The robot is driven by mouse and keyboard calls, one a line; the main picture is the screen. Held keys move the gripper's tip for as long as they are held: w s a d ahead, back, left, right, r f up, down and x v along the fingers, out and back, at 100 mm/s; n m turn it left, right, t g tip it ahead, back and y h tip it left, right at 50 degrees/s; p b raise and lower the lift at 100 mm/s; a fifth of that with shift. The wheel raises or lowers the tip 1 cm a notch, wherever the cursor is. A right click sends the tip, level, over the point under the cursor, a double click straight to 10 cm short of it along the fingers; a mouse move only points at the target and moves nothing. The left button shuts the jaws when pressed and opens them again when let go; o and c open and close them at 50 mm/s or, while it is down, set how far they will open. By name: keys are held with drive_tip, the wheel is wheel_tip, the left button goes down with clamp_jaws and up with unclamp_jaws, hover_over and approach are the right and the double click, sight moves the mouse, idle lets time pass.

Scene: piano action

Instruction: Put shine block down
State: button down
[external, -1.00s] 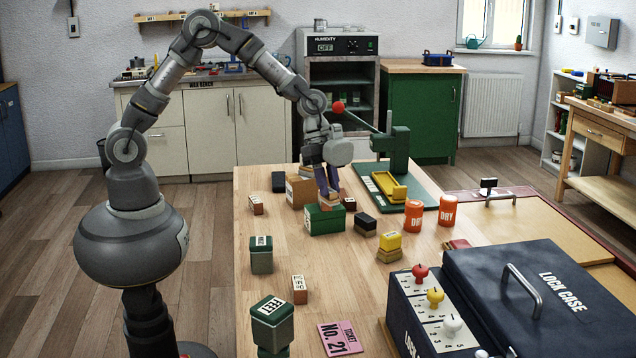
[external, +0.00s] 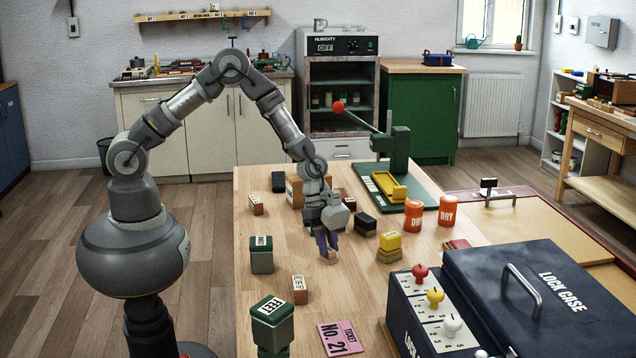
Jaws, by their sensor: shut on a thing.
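My gripper (external: 327,248) points down over the middle of the wooden table (external: 350,295). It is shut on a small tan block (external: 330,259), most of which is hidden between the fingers. I take this for the shine block, but no label on it is legible. The block is at or just above the bare tabletop; I cannot tell whether it touches.
A yellow block (external: 390,241) and a black block (external: 365,226) stand to the right. A green block (external: 261,255) and a small labelled block (external: 299,289) stand to the left. A pink ticket (external: 340,338) lies in front. The lock case (external: 530,285) fills the right front.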

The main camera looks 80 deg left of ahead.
drive_tip(key=c, duration=0.8)
unclamp_jaws()
